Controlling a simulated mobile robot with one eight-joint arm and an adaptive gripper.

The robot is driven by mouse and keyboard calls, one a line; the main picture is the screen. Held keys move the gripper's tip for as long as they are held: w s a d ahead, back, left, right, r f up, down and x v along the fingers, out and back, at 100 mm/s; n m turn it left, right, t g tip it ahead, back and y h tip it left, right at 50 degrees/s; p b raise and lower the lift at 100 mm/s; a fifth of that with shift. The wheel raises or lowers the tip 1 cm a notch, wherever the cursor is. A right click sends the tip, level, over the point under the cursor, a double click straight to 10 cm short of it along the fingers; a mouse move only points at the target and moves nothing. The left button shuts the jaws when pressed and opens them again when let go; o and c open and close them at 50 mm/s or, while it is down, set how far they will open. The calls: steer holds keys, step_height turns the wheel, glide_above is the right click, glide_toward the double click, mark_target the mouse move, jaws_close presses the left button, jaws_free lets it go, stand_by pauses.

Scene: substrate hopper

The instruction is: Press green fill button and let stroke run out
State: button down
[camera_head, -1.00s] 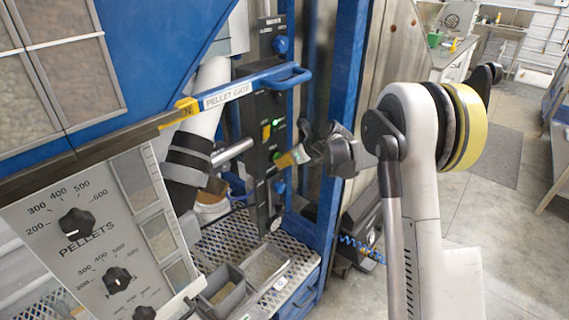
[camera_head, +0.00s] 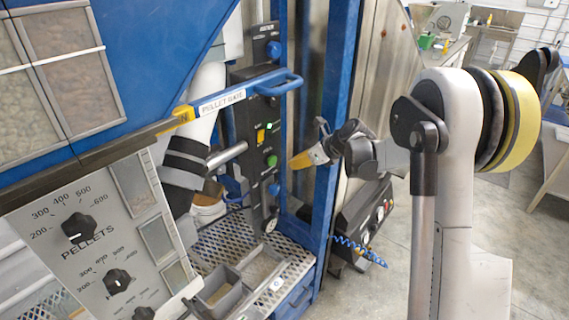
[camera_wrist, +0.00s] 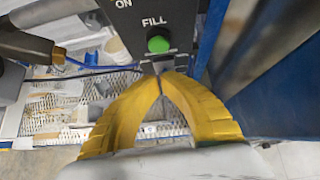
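The green FILL button (camera_head: 271,160) is on a dark upright control panel (camera_head: 257,196). In the wrist view the round green button (camera_wrist: 158,43) sits under the word FILL, unobstructed. My gripper (camera_head: 294,163) has yellow fingers and is just right of the button in the head view, with a visible gap between. In the wrist view the fingertips of my gripper (camera_wrist: 161,78) meet, below the button in the picture. The fingers are shut and hold nothing. I cannot tell from these frames whether the button is pushed in.
A blue post (camera_head: 337,110) stands close beside the panel. The PELLET GATE handle (camera_head: 222,101) reaches across left of it. A perforated shelf (camera_head: 228,240) with a grey tray (camera_head: 222,291) lies below. A black machine (camera_head: 362,220) with a blue coiled hose stands behind the post.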

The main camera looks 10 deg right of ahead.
steer(key=shift+p+v, duration=0.3)
steer(key=shift+v, duration=1.45)
steer(key=s+a+r+n+h, duration=0.1)
steer(key=s+a+r+n, duration=0.15)
steer(key=s+n, duration=0.3)
steer(key=s+a+r+n+g+h+b, duration=0.1)
steer(key=s+r+n, duration=0.25)
steer(key=s, duration=0.35)
steer(key=s+a+r+n+h, duration=0.1)
steer(key=s+a+r+n, duration=0.1)
steer(key=s+n, duration=0.35)
steer(key=s+f+n+h+b, duration=0.1)
steer(key=s+f+n+h, duration=0.2)
steer(key=s+n, duration=1.1)
steer(key=shift+s+f, duration=0.4)
steer(key=shift+s, duration=1.5)
